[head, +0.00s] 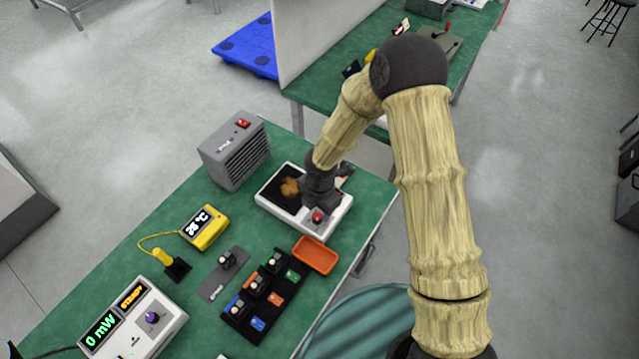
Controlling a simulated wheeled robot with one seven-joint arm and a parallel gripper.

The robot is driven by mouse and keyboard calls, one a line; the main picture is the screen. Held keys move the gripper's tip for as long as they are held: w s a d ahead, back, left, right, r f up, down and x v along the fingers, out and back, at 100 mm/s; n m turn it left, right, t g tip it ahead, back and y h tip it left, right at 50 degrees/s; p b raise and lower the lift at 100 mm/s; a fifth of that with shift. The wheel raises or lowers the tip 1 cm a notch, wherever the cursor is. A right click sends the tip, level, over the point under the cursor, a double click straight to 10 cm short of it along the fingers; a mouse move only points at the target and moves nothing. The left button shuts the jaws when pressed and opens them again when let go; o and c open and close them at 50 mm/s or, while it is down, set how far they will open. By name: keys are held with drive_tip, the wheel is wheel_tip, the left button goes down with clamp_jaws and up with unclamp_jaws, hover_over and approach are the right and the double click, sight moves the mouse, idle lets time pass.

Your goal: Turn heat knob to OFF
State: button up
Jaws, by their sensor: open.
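A white hotplate-like unit (287,224) with a black top (283,197) sits near the right edge of the green bench. A red knob (317,216) is at its front right corner; its marking is too small to read. An orange-brown patch or object (290,187) is on the black top. My dark gripper (318,200) points down over the unit, just behind the red knob in the picture. It is open; its fingertips are hard to make out, and I cannot tell whether they touch anything. The gripper hides part of the unit.
A grey vented box (235,152) with a red switch stands behind left. A yellow thermometer (205,228), an orange tray (316,255), a black rack of small modules (262,298) and a white meter with a purple knob (152,317) are nearer.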

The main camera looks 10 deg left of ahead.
sight(320, 219)
wheel_tip(320, 219, up, 13)
drive_tip(key=shift+s+d, duration=0.15)
drive_tip(key=shift+d, duration=0.15)
drive_tip(key=shift+r, duration=0.1)
idle(0.4)
drive_tip(key=s+d+r+m, duration=0.2)
drive_tip(key=d+r+m, duration=0.1)
drive_tip(key=d+m, duration=0.5)
drive_tip(key=s+d+r+m+t, duration=0.1)
drive_tip(key=s+d+r+m, duration=0.1)
drive_tip(key=d+m, duration=0.6)
drive_tip(key=s+d+r+m+t, duration=0.1)
drive_tip(key=s+d+r+m, duration=0.2)
drive_tip(key=m, duration=1)
drive_tip(key=d+r, duration=0.2)
drive_tip(key=d, duration=0.3)
drive_tip(key=shift+d+h, duration=0.3)
drive_tip(key=shift+d, duration=0.1)
